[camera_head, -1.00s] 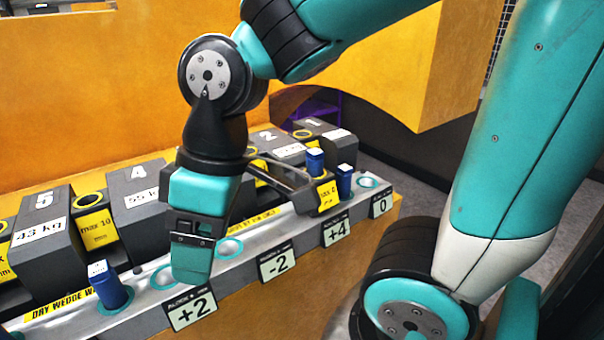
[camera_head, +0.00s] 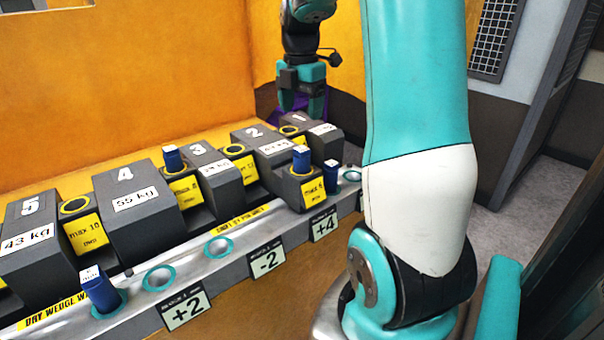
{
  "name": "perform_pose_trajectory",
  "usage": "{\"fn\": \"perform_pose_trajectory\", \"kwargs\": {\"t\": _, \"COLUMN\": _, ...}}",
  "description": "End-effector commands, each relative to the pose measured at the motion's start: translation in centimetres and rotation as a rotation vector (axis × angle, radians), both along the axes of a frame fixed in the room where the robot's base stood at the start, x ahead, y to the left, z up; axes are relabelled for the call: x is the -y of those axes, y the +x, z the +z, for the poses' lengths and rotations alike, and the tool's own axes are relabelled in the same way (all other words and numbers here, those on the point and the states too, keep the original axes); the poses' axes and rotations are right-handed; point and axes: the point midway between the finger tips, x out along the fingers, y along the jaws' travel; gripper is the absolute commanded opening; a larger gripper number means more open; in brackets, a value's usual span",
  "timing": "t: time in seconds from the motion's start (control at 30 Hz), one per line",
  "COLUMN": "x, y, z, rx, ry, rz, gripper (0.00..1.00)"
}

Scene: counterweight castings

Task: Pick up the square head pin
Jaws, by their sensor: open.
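Several blue pins with pale, lettered tops stand upright. One pin (camera_head: 101,293) is in a ringed hole at the rail's left. A second pin (camera_head: 174,161) stands on the yellow-labelled block between castings 4 and 3. A third pin (camera_head: 301,160) stands on the "max 6" block, and a fourth (camera_head: 331,175) is in the rail just right of it. The heads are too small to tell which is the square one. My gripper (camera_head: 303,108) is open, fingers down, beyond casting 1 near the back wall. It is apart from every pin, and nothing shows between its fingers.
Numbered dark castings, among them casting 4 (camera_head: 140,215), stand in a row behind the pale rail (camera_head: 190,268). Teal-ringed holes (camera_head: 219,247) in it are empty. Signs such as +2 (camera_head: 185,310) hang in front. My upper arm covers the rail's right end. An orange wall (camera_head: 130,80) closes the back.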

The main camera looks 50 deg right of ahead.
Motion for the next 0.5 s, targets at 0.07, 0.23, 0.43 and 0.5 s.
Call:
{"fn": "perform_pose_trajectory", "kwargs": {"t": 0.07, "x": -0.1, "y": -0.1, "z": -1.8, "rx": -0.006, "ry": 0.004, "rz": 0.0, "gripper": 0.74}}
{"fn": "perform_pose_trajectory", "kwargs": {"t": 0.23, "x": -0.1, "y": -0.1, "z": -5.5, "rx": -0.005, "ry": 0.004, "rz": 0.001, "gripper": 0.74}}
{"fn": "perform_pose_trajectory", "kwargs": {"t": 0.43, "x": -0.1, "y": 0.0, "z": -8.3, "rx": -0.001, "ry": 0.001, "rz": 0.001, "gripper": 0.74}}
{"fn": "perform_pose_trajectory", "kwargs": {"t": 0.5, "x": -0.1, "y": 0.0, "z": -8.6, "rx": 0.0, "ry": 0.001, "rz": 0.001, "gripper": 0.74}}
